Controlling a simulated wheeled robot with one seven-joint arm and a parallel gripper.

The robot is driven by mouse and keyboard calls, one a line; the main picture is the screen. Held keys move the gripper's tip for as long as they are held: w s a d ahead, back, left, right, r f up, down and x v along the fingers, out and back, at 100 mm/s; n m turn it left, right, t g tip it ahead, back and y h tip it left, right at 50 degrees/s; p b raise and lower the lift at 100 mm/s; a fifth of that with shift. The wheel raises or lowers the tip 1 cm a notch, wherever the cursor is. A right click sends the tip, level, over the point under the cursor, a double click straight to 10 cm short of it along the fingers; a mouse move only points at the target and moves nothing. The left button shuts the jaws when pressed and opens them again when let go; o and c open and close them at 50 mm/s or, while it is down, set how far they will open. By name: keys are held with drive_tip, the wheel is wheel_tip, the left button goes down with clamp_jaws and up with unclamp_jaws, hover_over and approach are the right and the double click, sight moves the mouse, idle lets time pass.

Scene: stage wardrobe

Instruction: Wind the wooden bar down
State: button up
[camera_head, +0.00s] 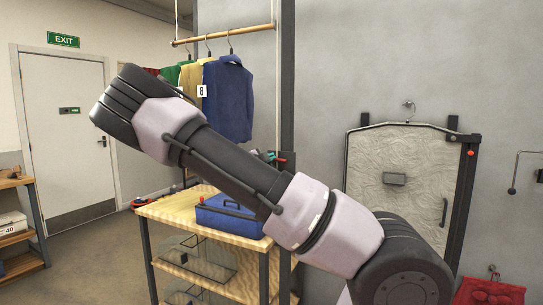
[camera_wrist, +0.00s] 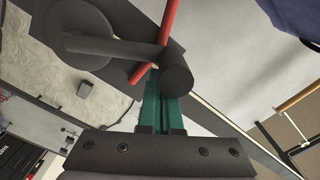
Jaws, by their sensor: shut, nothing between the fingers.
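The wooden bar (camera_head: 222,35) hangs level, high up at a dark upright post, with garments on hangers below it. In the wrist view a wooden bar (camera_wrist: 296,98) shows at the right edge. A dark crank (camera_wrist: 115,47) with a round hub and a cylindrical knob (camera_wrist: 177,80) fills the upper middle of that view. My gripper (camera_wrist: 162,100) has green fingers, shut and empty, with their tips close to the knob. I cannot tell whether they touch it. A red rod (camera_wrist: 157,42) passes beside the crank arm. In the head view my arm hides most of the gripper area.
A wooden table (camera_head: 180,215) holds a blue toolbox (camera_head: 230,216). The dark post (camera_head: 287,80) stands behind my arm. A framed pale panel (camera_head: 395,165) is on the right, with a red cushion-like thing (camera_head: 490,291) below. Open floor (camera_head: 95,250) lies at the left.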

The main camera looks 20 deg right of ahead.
drive_tip(key=o, duration=0.8)
drive_tip(key=shift+s+d+r, duration=0.15)
drive_tip(key=shift+d+r, duration=0.05)
drive_tip(key=shift+d, duration=0.1)
drive_tip(key=v, duration=1)
drive_tip(key=shift+s+a, duration=0.25)
drive_tip(key=shift+s, duration=0.05)
